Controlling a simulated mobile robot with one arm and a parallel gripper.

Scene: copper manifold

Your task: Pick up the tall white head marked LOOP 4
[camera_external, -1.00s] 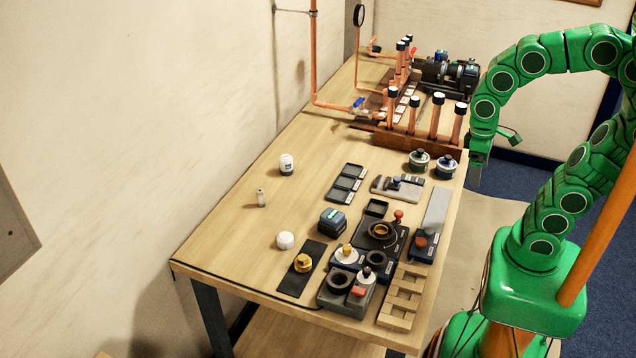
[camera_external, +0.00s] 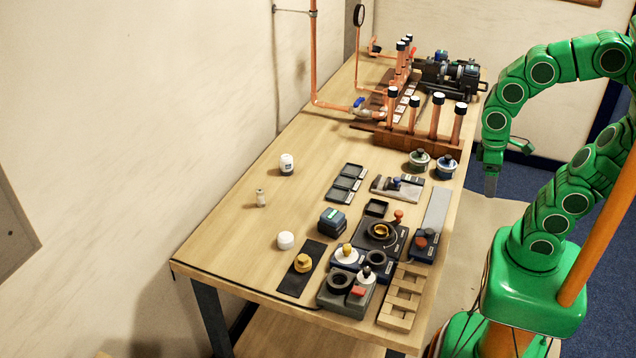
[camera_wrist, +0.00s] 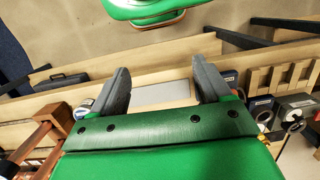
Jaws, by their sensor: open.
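Several small white pieces stand on the bench, and no LOOP 4 marking is legible. The taller white head with a dark band (camera_external: 287,164) stands upright near the wall side. My gripper (camera_external: 490,186) hangs beside the bench's right edge, well apart from these pieces. In the wrist view my gripper (camera_wrist: 163,88) has its two fingers spread with nothing held between them. The white pieces cannot be made out in the wrist view.
The wooden bench (camera_external: 225,243) carries a copper manifold (camera_external: 425,134) at the back right. Black trays (camera_external: 346,184), dark fixtures (camera_external: 380,235) and a slotted wooden rack (camera_external: 401,296) fill its right half. The bench's left side is mostly clear around the white pieces.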

